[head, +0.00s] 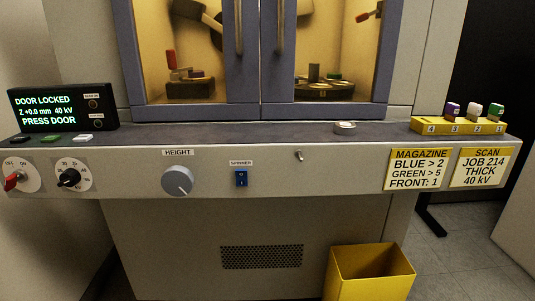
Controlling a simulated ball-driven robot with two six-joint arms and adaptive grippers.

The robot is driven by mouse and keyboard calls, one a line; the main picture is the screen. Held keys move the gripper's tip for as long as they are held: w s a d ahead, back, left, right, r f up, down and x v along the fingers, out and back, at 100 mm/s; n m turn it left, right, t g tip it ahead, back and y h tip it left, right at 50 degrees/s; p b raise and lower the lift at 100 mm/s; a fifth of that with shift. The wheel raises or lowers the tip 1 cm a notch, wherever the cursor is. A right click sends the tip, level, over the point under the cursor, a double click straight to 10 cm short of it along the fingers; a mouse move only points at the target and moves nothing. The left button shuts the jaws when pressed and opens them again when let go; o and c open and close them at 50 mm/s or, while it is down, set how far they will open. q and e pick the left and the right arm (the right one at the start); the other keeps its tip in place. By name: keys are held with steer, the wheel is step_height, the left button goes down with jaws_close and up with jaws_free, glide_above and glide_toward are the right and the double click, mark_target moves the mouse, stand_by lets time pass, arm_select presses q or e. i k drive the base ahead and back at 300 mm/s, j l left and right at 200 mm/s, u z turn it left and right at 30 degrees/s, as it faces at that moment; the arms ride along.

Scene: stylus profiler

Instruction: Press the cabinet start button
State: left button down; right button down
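The cabinet (250,210) fills the middle of the head view. Three small buttons lie on the left of its front ledge, below the display: a black one (20,139), a green one (52,138) and a white one (83,137). Their labels are too small to read, so I cannot tell which is the start button. The display (48,108) reads "DOOR LOCKED, Z +0.0 mm, 40 kV, PRESS DOOR". Two dark lamps sit at its right side. The two cabinet doors (243,60) are shut. Neither of my grippers is in view.
The front panel has a red switch (15,180), black dial (69,178), height knob (177,181) and blue rocker (241,178). A round metal piece (345,128) and yellow magazine (425,125) with three coloured pieces stand on the ledge. A yellow bin (370,275) stands below.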

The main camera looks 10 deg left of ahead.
mark_target(49, 138)
steer(key=u, duration=1.65)
steer(key=i+l, duration=0.05)
